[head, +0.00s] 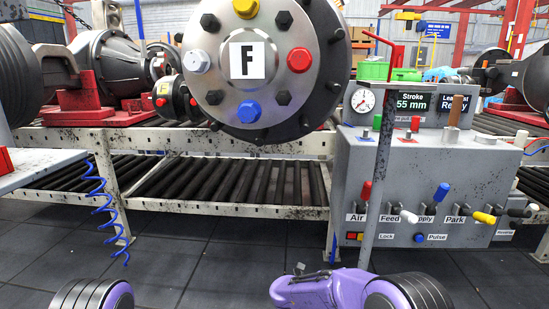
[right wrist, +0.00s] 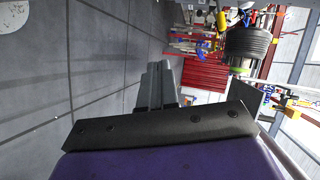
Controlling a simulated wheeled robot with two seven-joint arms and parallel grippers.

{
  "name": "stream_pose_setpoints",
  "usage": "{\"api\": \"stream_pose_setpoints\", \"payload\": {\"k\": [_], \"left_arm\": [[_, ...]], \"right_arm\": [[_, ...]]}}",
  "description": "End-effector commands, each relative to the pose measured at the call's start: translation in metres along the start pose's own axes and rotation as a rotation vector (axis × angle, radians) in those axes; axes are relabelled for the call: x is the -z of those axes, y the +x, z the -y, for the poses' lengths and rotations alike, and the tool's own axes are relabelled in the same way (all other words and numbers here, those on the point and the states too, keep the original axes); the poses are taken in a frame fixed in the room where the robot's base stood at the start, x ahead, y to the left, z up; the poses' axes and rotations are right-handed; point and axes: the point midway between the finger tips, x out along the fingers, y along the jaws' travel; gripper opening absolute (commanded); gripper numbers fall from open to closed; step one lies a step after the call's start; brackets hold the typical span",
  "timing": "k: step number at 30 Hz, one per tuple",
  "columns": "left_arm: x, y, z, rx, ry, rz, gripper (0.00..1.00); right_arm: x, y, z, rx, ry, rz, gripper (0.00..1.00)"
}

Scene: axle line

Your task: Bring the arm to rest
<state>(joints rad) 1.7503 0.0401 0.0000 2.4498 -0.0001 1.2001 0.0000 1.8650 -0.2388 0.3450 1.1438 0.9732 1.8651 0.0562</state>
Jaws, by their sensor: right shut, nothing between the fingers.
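My right gripper (right wrist: 160,75) shows in the right wrist view, its two grey fingers pressed together with nothing between them. It is away from any object, with grey floor to its left in that picture. In the head view only purple and grey parts of my arms show along the bottom edge, one at the left and one at the centre right. Neither gripper's fingers show in the head view. My left gripper is not in view.
A big round hub marked F (head: 246,61) hangs over the roller conveyor (head: 230,181). A grey control box (head: 400,190) with several coloured levers stands at right. A blue coiled hose (head: 101,210) hangs at left. Dark floor (head: 180,260) lies open in front.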

Motion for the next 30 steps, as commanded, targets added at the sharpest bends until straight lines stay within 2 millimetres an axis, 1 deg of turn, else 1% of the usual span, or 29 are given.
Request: {"api": "stream_pose_setpoints", "payload": {"k": [5,8,11,12,14,15,17,18,19,20,21,25,26,27,29,30], "left_arm": [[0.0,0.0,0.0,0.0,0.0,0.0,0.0],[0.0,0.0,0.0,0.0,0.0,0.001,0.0],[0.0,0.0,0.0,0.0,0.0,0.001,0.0],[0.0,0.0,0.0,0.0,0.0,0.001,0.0],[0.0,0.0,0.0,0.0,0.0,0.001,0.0],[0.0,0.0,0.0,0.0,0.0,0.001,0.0],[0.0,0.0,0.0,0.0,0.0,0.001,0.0],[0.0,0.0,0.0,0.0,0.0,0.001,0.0],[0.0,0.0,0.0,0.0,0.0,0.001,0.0],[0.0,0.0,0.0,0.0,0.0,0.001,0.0],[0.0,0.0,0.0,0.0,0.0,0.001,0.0],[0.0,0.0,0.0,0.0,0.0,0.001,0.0],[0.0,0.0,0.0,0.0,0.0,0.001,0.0],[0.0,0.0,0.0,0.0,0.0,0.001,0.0],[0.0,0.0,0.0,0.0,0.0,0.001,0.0],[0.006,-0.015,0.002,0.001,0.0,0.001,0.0]], "right_arm": [[0.005,0.021,-0.034,0.123,-0.3,0.183,0.0],[0.017,0.032,-0.067,0.178,-0.523,0.309,0.0],[0.045,0.041,-0.116,0.205,-0.801,0.461,0.0],[0.062,0.044,-0.138,0.203,-0.918,0.528,0.0],[0.095,0.045,-0.173,0.182,-1.096,0.632,0.0],[0.12,0.044,-0.195,0.158,-1.207,0.7,0.0],[0.159,0.041,-0.222,0.113,-1.344,0.789,0.0],[0.182,0.038,-0.236,0.082,-1.418,0.842,0.0],[0.2,0.035,-0.245,0.057,-1.467,0.877,0.0],[0.216,0.033,-0.252,0.033,-1.509,0.907,0.0],[0.237,0.028,-0.261,-0.001,-1.56,0.946,0.0],[0.302,0.015,-0.278,-0.114,-1.684,1.04,0.0],[0.317,0.013,-0.28,-0.141,-1.704,1.053,0.0],[0.335,0.009,-0.282,-0.179,-1.727,1.064,0.0],[0.363,0.009,-0.283,-0.241,-1.753,1.056,0.0],[0.371,0.007,-0.27,-0.261,-1.748,1.046,0.0]]}}
